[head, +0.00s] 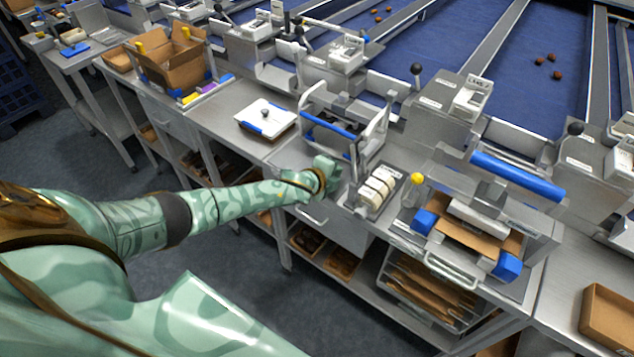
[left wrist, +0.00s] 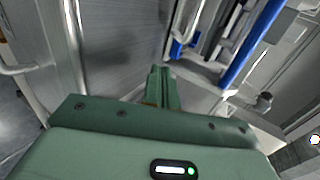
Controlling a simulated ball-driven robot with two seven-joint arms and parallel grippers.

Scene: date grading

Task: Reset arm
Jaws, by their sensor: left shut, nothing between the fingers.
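My left arm reaches in from the left in the head view. My left gripper (head: 328,167) is at the front edge of the steel workbench, just left of a metal rack with white rolls (head: 376,188). In the left wrist view the green fingers (left wrist: 158,82) are together and hold nothing. They point toward the steel bench. My right gripper is not in the head view.
A metal frame with a blue bar (head: 330,125) stands just behind the gripper. To the right are a yellow knob (head: 417,179) and a blue-cornered fixture (head: 470,238). A white board (head: 266,118) and a cardboard box (head: 172,65) lie left. Dark floor (head: 235,260) is open in front.

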